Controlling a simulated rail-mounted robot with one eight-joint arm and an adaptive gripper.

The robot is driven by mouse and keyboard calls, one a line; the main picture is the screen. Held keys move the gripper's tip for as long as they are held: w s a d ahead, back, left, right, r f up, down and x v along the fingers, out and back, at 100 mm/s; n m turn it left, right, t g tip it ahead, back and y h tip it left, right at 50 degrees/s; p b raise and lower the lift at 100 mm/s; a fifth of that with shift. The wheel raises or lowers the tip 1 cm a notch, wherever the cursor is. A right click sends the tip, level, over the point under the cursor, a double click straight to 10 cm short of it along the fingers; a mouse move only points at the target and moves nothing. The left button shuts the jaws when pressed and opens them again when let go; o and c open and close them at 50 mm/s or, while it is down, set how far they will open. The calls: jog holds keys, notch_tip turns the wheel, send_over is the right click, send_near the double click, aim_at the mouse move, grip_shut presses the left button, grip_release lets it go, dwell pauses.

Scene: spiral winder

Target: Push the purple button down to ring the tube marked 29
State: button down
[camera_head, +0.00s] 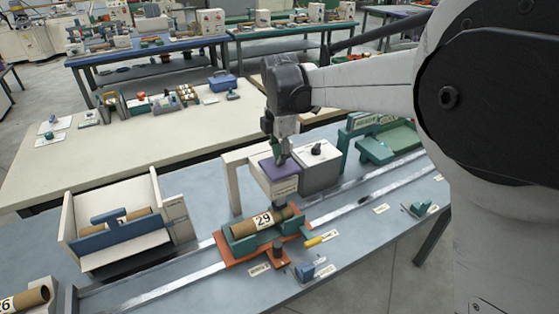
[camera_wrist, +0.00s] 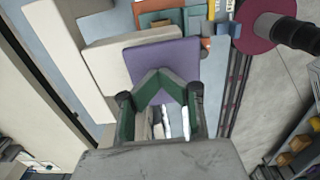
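The purple button (camera_head: 268,166) is a broad block on top of a white housing (camera_head: 277,186) with a small label. My gripper (camera_head: 280,158) points down over it. In the wrist view the green fingertips (camera_wrist: 157,75) come together in front of the purple button (camera_wrist: 163,56), with nothing between them. I cannot tell whether the tips touch its top. The cardboard tube marked 29 (camera_head: 245,226) lies in a green cradle on an orange carriage (camera_head: 232,255), in front of and below the button.
A grey box with a black knob (camera_head: 317,152) stands right of the button. A cream post frame (camera_head: 233,187) stands to the left. Metal rails (camera_head: 160,288) run under the carriage. A white bin with a tube (camera_head: 68,227) is at left. A yellow-handled tool (camera_head: 314,242) lies near the carriage.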

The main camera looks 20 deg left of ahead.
notch_tip(320, 180, up, 12)
jog(key=shift+r, duration=0.15)
jog(key=shift+s+d, duration=0.1)
dwell(0.7)
